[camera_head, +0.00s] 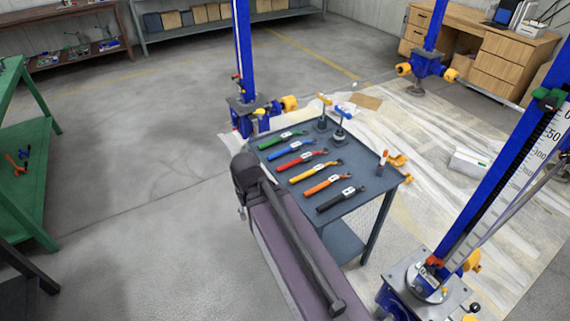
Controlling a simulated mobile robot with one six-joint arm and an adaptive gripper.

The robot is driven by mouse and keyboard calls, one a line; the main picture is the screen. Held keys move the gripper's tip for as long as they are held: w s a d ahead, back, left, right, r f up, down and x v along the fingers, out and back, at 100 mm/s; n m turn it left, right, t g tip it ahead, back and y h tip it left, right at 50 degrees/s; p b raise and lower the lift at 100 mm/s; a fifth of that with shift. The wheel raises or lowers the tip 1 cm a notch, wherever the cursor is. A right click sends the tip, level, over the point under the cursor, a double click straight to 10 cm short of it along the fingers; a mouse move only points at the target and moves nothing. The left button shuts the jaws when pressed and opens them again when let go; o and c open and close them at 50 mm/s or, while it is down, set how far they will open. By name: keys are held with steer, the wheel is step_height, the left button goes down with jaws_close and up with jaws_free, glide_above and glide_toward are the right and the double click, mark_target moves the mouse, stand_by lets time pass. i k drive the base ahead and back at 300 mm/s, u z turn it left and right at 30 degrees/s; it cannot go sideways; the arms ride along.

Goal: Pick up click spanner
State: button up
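Several long hand tools lie in a row on a dark grey table (373,165). From far to near they are a green one (282,140), a blue one (291,149), a red one (301,159), a yellow one (316,171), an orange one (327,184) and a black one (341,199). Each bears a small white label, too small to read. I cannot tell which is the click spanner. My arm, with a purple link and a dark bar, reaches up from the bottom beside the table's near left side. I cannot make out my gripper.
A green bench (30,195) is left. Floor between is clear.

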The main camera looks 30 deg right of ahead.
mark_target(308, 156)
steer(key=u, duration=0.35)
steer(key=k, duration=1)
steer(key=z, duration=0.8)
steer(key=i, duration=1)
steer(key=u, duration=0.05)
